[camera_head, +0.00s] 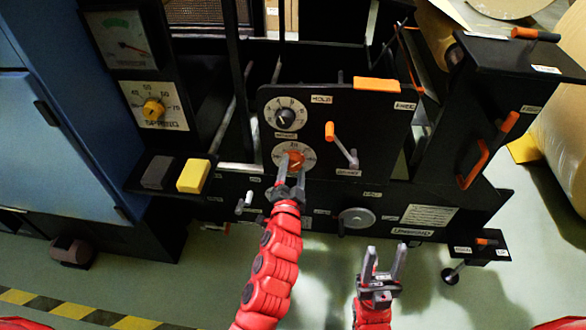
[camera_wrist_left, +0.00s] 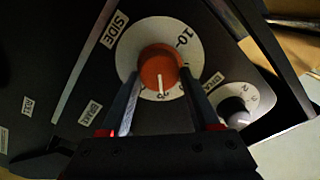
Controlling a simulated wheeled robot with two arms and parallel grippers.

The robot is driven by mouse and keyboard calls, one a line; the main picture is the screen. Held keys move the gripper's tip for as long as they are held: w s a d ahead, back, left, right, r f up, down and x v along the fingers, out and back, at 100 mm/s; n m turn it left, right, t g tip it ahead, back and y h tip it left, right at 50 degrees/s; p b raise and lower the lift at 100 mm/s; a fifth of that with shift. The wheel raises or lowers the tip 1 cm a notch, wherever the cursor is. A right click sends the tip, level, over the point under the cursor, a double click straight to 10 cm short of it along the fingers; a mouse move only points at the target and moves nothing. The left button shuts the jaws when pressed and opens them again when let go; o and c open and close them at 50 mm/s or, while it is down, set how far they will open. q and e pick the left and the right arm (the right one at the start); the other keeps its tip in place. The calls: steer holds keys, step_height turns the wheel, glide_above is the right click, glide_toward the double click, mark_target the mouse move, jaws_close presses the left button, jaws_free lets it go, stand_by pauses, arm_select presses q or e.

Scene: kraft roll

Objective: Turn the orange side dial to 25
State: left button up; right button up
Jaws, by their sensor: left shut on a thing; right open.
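The orange side dial (camera_head: 296,160) sits on a round white scale plate on the machine's black front panel. In the left wrist view the orange dial (camera_wrist_left: 158,66) is large, beside a SIDE label (camera_wrist_left: 114,29). Its white pointer line points down in that view, toward a number that I cannot read surely; a 10 shows at the upper right of the scale. My left gripper (camera_head: 290,172) has its fingers on either side of the dial and is shut on it. My right gripper (camera_head: 384,262) is open and empty, low in front of the machine.
A black knob (camera_head: 285,117) with its own scale sits just above the dial. An orange-handled crank (camera_head: 330,132) stands out to the right. A yellow dial (camera_head: 153,109) and a yellow block (camera_head: 193,176) are at the left. Green floor is free in front.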

arm_select(q)
steer(key=o, duration=1.4)
steer(key=shift+c, duration=0.2)
steer(key=shift+s, duration=0.15)
steer(key=s+a+p, duration=0.1)
steer(key=s+a, duration=0.1)
steer(key=s, duration=1.5)
